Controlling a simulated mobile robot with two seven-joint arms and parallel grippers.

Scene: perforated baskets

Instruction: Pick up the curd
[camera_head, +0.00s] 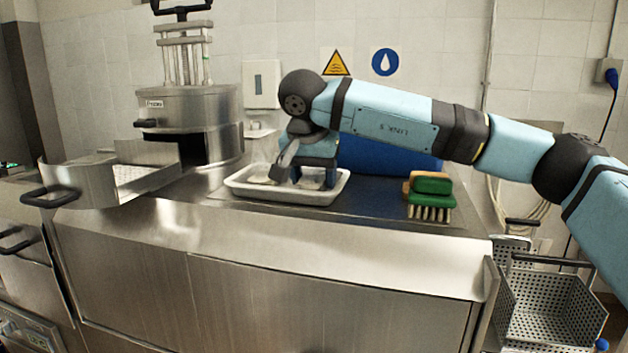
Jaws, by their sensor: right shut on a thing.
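A shallow white tray (285,196) sits on the steel counter, with pale, whitish curd (262,174) lying in it. More of the pale curd (313,182) shows on the right side of the tray. My right gripper (285,178) points down into the tray from above and is shut on curd between its fingers. The fingers and the wrist hide much of what is held, so its outline is unclear. My left gripper is not in view.
A green-topped brush (431,196) lies right of the tray. A steel press (190,110) stands at the back left, with an open steel container (110,180) before it. Perforated baskets (548,308) are at the lower right. The counter's front strip is clear.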

